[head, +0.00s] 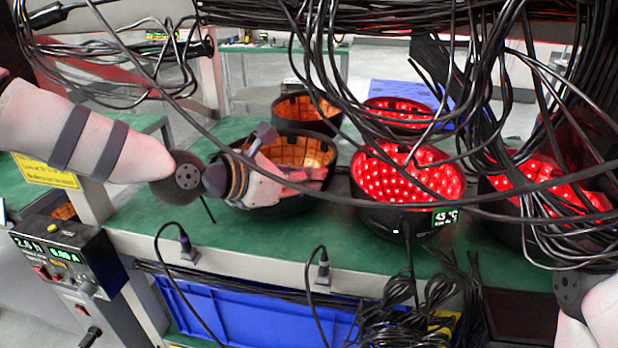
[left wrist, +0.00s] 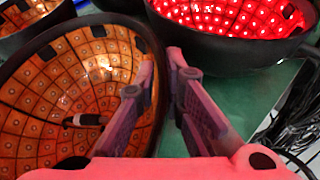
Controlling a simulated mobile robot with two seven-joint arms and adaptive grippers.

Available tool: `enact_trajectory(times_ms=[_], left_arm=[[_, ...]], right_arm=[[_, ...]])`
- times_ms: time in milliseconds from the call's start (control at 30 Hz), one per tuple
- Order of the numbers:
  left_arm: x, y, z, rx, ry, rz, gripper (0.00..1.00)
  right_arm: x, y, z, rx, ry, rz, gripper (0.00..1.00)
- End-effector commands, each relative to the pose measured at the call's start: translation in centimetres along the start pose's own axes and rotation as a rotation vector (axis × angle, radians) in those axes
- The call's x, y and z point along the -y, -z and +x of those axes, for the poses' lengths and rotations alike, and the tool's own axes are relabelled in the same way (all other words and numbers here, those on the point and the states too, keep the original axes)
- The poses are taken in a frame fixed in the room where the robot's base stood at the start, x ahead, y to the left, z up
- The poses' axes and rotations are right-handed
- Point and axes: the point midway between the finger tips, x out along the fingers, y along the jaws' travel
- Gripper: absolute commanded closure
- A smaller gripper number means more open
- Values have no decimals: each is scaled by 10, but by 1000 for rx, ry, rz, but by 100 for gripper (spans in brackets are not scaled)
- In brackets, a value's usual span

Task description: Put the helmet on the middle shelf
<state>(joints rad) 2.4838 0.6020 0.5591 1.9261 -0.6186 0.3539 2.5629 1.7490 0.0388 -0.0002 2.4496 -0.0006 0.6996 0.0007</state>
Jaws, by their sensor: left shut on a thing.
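A black bowl-shaped helmet (head: 240,200) with an orange, panelled inside sits open side up on the green shelf (head: 150,228). My left gripper (head: 310,178) is shut on its right rim. In the left wrist view, the helmet (left wrist: 50,95) fills the left side, and the fingers of my left gripper (left wrist: 166,75) straddle its rim, one inside and one outside. A dark plug-like piece lies inside the bowl. I cannot tell whether its underside touches the shelf. My right arm shows at the lower right edge of the head view; its gripper is out of view.
Helmets lit red (head: 408,185) stand close to the right, and another orange one (head: 305,108) stands behind. Black cables hang across the front and right. A power supply (head: 65,255) is at the lower left. A blue crate (head: 250,312) sits below the shelf.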

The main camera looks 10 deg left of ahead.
Motion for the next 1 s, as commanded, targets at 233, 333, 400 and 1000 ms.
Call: enact_trajectory(times_ms=[233, 333, 400, 1000], left_arm=[[1, 3, 1, 0, 0, 0, 84], [1, 3, 1, 0, 0, 1, 70], [1, 3, 1, 0, 0, 1, 70], [-1, -9, -78, 12, -6, 3, 70]], right_arm=[[0, 0, 1, 3, 0, 0, 100], [0, 0, 1, 2, 0, 0, 100], [0, 0, 1, 2, 0, 0, 100], [1, 15, -25, -75, 3, 0, 100]])
